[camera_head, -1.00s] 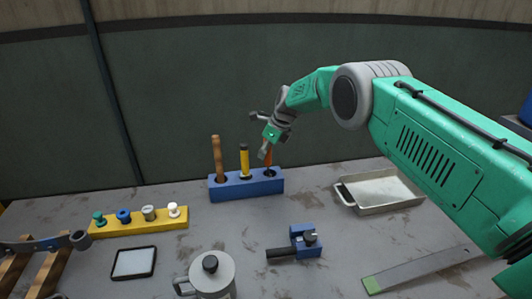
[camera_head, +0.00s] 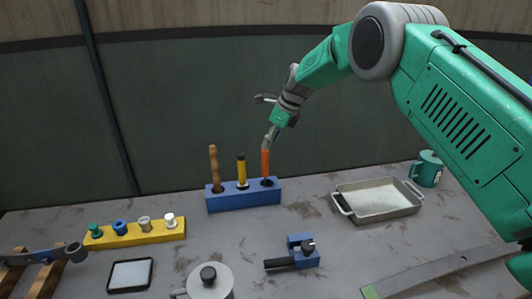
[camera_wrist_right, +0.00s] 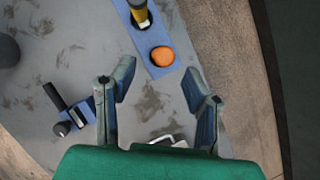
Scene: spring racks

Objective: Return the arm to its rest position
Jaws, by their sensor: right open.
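My right gripper (camera_head: 270,138) is above the right end of the blue rack (camera_head: 230,202), just over the top of an orange handle (camera_head: 265,163). The orange handle stands upright in the rack's right hole. In the right wrist view my right gripper (camera_wrist_right: 158,82) has its two fingers spread with nothing between them. The orange handle (camera_wrist_right: 162,56) shows end-on beyond the fingertips, apart from them. My left gripper is not in view.
The rack also holds a brown handle (camera_head: 214,165) and a yellow one (camera_head: 241,170). A metal tray (camera_head: 378,214) and teal mug (camera_head: 428,168) stand right. A blue clamp (camera_head: 298,252), grey canister (camera_head: 209,283) and yellow peg strip (camera_head: 135,233) lie nearer. Space above the table is clear.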

